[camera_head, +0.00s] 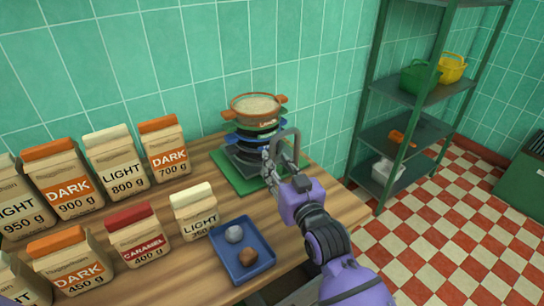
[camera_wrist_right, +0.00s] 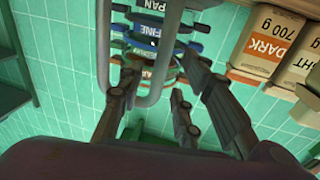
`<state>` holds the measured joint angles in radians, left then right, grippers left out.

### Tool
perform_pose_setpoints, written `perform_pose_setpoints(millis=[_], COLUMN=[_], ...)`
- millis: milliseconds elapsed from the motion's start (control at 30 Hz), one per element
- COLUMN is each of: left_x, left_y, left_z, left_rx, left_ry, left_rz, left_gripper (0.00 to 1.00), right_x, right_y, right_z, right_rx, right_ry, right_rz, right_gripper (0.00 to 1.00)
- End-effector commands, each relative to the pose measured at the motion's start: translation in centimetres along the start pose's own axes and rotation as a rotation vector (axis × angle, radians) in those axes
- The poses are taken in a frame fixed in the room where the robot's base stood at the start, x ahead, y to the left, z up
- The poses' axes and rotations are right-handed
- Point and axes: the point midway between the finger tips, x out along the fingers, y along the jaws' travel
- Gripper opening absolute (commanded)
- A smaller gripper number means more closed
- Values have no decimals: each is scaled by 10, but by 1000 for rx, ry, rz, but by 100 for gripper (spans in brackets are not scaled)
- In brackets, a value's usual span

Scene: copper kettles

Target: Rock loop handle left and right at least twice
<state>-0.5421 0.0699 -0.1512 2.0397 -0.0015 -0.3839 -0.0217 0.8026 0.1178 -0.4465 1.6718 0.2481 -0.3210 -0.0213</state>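A grey loop handle (camera_head: 287,134) stands up at the right side of a stack of sieves (camera_head: 256,122), which sits on a green mat (camera_head: 225,171). In the right wrist view the loop handle (camera_wrist_right: 103,45) hangs down from the top, and the sieve stack (camera_wrist_right: 155,28) shows behind it. My right gripper (camera_head: 270,165) is at the loop handle, in front of the stack. In the wrist view its fingers (camera_wrist_right: 162,68) are apart, with part of the loop between them. I cannot tell whether they touch it. My left gripper is not in view.
Several labelled paper bags (camera_head: 118,165) stand on the wooden table (camera_head: 180,205) at the left. A blue tray (camera_head: 228,262) holding two small lumps lies at the front. A green metal shelf (camera_head: 392,140) with buckets stands at the right, beyond the table edge.

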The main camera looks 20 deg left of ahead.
Motion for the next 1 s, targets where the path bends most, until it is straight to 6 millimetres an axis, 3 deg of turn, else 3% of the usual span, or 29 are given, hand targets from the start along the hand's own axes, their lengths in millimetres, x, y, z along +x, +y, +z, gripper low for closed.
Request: perform_pose_setpoints(millis=[233,567,833,1000], left_x=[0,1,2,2], left_y=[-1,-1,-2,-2], left_z=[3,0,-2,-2], left_rx=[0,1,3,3], left_ry=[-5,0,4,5], left_rz=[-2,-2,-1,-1], left_gripper=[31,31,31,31], right_x=[32,37,37,36], right_y=[-1,0,0,0], right_z=[0,0,0,0], right_rx=[1,0,0,0], right_ry=[0,0,0,-1], right_rz=[0,0,0,0], right_gripper=[32,32,0,0])
